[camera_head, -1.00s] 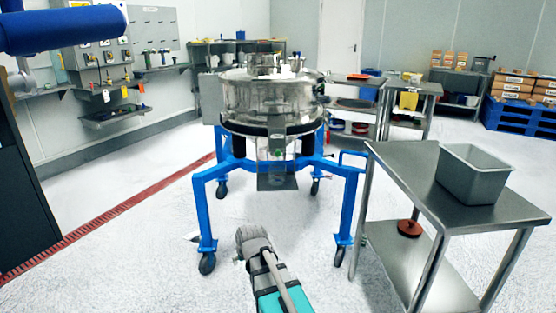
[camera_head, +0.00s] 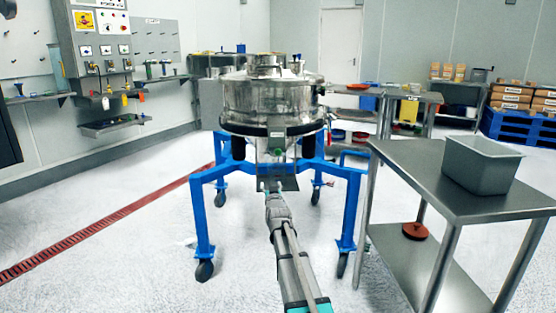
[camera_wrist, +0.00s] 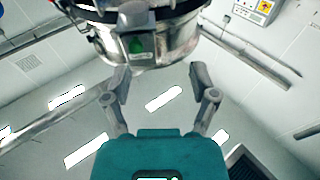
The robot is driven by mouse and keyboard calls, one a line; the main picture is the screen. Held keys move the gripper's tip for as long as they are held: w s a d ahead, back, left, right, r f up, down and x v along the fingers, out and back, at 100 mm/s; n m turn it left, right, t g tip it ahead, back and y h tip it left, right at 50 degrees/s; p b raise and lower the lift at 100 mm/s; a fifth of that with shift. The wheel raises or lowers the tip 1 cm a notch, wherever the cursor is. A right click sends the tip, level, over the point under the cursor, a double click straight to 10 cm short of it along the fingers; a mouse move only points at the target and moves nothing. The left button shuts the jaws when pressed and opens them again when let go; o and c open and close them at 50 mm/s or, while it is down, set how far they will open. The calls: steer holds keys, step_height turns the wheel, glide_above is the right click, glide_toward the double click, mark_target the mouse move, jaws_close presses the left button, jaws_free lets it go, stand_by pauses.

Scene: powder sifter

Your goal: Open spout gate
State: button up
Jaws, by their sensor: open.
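The sifter (camera_head: 270,97) is a round steel vessel on a blue wheeled frame (camera_head: 345,205). Its steel spout (camera_head: 268,143) hangs under the middle and carries a small green part (camera_head: 279,152). In the wrist view a green part (camera_wrist: 137,46) shows on a dark fitting against the steel vessel (camera_wrist: 175,45). My gripper (camera_head: 272,189) is just in front of and below the spout in the head view. In the wrist view my gripper (camera_wrist: 160,78) is open, its fingers spread and empty, with the green part beyond the fingertips. I cannot tell the gate's position.
A steel table (camera_head: 400,158) with a grey bin (camera_head: 481,172) stands close on the right. A red-brown round item (camera_head: 415,231) lies on its lower shelf. Wall panels with tools (camera_head: 110,60) are at left. The floor in front of the frame is clear.

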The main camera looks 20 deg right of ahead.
mark_target(278, 153)
steer(key=shift+w+d+r+m+t+h+b, duration=0.2)
steer(key=shift+d+r+t+h, duration=0.25)
steer(key=shift+d, duration=0.3)
steer(key=shift+w+d+r+m+t+h+b, duration=0.15)
steer(key=shift+d+r+t+h+b, duration=0.15)
steer(key=shift+d+r, duration=0.35)
steer(key=shift+w+d+r+m+t+h+b, duration=0.15)
steer(key=shift+d+r+t+h, duration=0.25)
steer(key=shift+d, duration=0.45)
steer(key=shift+f, duration=0.1)
steer(key=p+x, duration=0.5)
steer(key=x, duration=0.8)
steer(key=shift+w+d, duration=0.15)
steer(key=shift+w, duration=0.1)
jaws_close()
